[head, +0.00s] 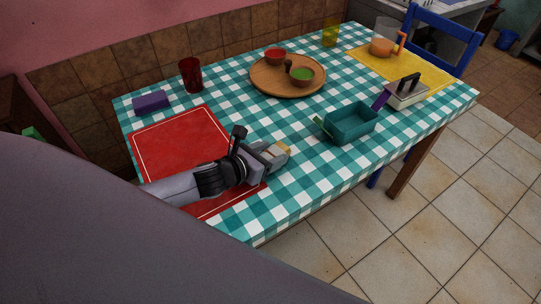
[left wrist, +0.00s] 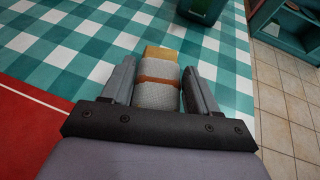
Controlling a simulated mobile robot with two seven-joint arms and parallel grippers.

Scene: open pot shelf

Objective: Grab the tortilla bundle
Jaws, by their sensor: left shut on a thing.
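The tortilla bundle (left wrist: 157,92) is a grey cloth roll with a brown band, and a tan tortilla end shows at its far side. In the left wrist view it lies between the two fingers of my left gripper (left wrist: 160,78). In the head view my left gripper (head: 271,155) reaches over the table's front side, shut on the bundle, and the bundle's tan end (head: 285,148) shows past the fingers. I cannot tell whether the bundle touches the tablecloth. My right gripper is in neither view.
A red placemat (head: 180,140) lies under my arm on the checked table (head: 225,122). A teal basket (head: 352,124) stands right of the gripper. A round wooden tray (head: 262,87) with bowls, a red cup (head: 191,75) and a purple block (head: 151,102) stand farther back.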

